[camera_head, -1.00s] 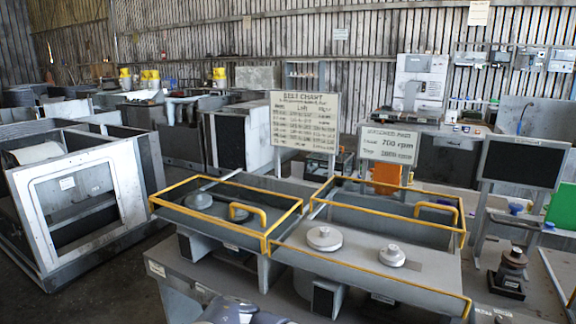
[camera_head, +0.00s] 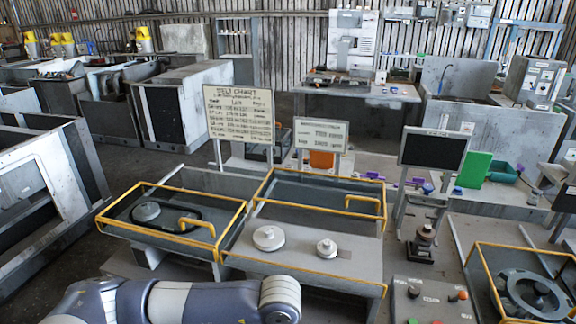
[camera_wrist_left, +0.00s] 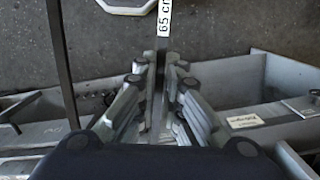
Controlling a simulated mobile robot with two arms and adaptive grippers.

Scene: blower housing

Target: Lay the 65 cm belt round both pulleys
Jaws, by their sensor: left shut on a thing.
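Two pale grey pulleys, a larger stepped one (camera_head: 268,237) and a smaller one (camera_head: 327,249), stand bare on the grey deck (camera_head: 300,262) of the middle yellow-railed housing in the head view. In the left wrist view my left gripper (camera_wrist_left: 158,82) is shut on a thin strip bearing a white "65 cm" tag (camera_wrist_left: 165,17), which looks like the belt. Most of the strip is hidden between the fingers. In the head view only my left arm crosses the bottom edge, in front of the housing; its gripper is hidden. My right gripper is not in view.
A belt chart (camera_head: 238,115) and an rpm sign (camera_head: 321,135) stand behind. A control panel (camera_head: 430,300) and a large wheel (camera_head: 532,292) lie to the right.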

